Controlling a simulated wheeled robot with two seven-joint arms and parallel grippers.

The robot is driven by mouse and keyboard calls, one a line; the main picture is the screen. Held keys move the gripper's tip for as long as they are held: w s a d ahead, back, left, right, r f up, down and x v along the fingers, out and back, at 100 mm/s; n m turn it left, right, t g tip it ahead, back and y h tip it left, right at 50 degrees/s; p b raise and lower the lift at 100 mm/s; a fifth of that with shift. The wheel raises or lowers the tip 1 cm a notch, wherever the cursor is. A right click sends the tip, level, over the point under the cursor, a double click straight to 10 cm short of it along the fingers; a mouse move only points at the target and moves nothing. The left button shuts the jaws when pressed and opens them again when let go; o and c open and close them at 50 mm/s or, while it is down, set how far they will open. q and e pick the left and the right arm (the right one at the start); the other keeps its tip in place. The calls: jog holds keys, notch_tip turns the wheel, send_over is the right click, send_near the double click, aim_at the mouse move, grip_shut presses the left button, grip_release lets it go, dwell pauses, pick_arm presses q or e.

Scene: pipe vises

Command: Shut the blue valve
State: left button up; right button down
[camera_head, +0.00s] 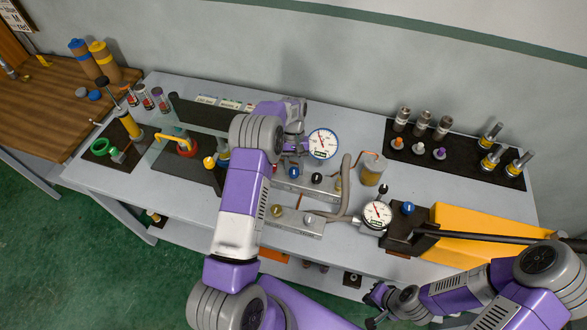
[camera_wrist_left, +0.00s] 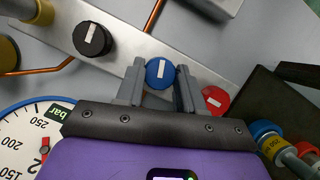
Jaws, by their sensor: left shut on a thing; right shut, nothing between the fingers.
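The blue valve knob (camera_wrist_left: 160,73), with a white mark on top, sits on a metal manifold bar (camera_wrist_left: 125,60) between a black knob (camera_wrist_left: 93,40) and a red knob (camera_wrist_left: 214,99). My left gripper (camera_wrist_left: 158,88) is shut on the blue knob, one finger on each side. In the head view my left gripper (camera_head: 293,160) is over the rear manifold (camera_head: 305,187), beside a round pressure gauge (camera_head: 323,143), and partly hides the knobs. The black knob (camera_head: 317,178) shows to its right. My right gripper (camera_head: 372,303) is shut and empty, low in front of the bench.
A second manifold (camera_head: 295,222) lies in front. A dark mat (camera_head: 455,155) holds several fittings at the back right.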

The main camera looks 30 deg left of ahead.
pick_arm(q)
jog(key=shift+w+d+r+m+y+b, duration=0.1)
jog(key=shift+m+y+b, duration=0.35)
jog(key=shift+m, duration=1.15)
jog(key=shift+m+y, duration=0.25)
jog(key=shift+m, duration=0.05)
jog(key=o, duration=1)
jog(key=shift+o, duration=0.2)
jog(key=v, duration=0.7)
jog(key=shift+w+r, duration=0.15)
jog(key=shift+w, duration=0.05)
